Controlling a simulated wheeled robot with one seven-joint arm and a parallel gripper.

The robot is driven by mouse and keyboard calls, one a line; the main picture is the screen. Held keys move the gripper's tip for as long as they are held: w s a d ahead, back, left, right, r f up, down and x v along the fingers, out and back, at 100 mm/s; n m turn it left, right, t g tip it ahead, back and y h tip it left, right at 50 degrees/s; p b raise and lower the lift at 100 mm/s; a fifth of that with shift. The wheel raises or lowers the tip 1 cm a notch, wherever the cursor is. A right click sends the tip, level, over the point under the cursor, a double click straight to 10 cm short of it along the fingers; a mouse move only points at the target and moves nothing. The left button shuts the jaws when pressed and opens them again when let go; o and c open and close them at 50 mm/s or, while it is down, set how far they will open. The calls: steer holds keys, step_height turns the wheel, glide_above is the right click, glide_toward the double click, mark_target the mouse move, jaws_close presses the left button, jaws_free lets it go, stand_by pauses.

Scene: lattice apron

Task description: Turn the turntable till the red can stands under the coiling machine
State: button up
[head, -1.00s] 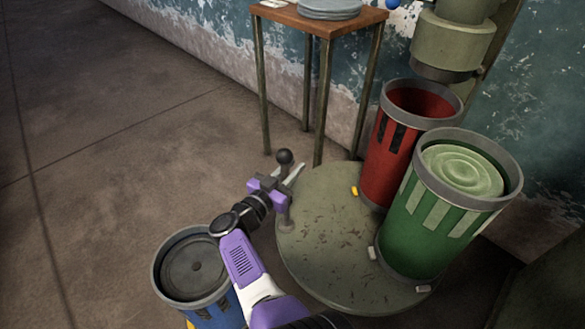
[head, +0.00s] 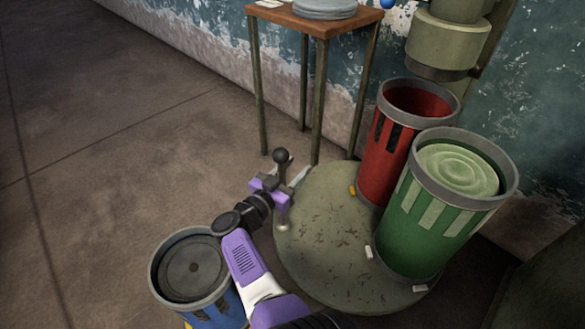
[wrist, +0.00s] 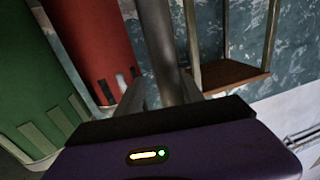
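The round turntable (head: 320,245) is greenish and worn. On it stand a red can (head: 385,160), open at the top and at the back, and a green can (head: 430,220) at the right with pale coils inside. A blue can (head: 195,275) with a dark inside is at the left. The coiling machine (head: 446,40) hangs above, just behind the red can's mouth. A post handle with a black ball knob (head: 281,156) rises from the turntable's left rim. My gripper (head: 284,185) is at this post. In the wrist view the post (wrist: 160,35) stands between my fingers, which appear against both its sides.
A wooden side table (head: 315,22) with grey plates stands behind the turntable, by the peeling wall. Its legs come down close behind the turntable. Small blocks, one of them yellow (head: 352,189), sit at the cans' feet. The floor at the left (head: 110,150) is clear.

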mark_target(283, 178)
steer(key=shift+a, duration=0.25)
steer(key=p+v, duration=0.2)
steer(key=v, duration=0.4)
steer(key=shift+s+a+r+p, duration=0.1)
steer(key=shift+s+r+p, duration=0.1)
steer(key=shift+p, duration=0.15)
steer(key=shift+s+a+f, duration=0.15)
steer(key=shift+s+a, duration=0.2)
steer(key=shift+s, duration=0.2)
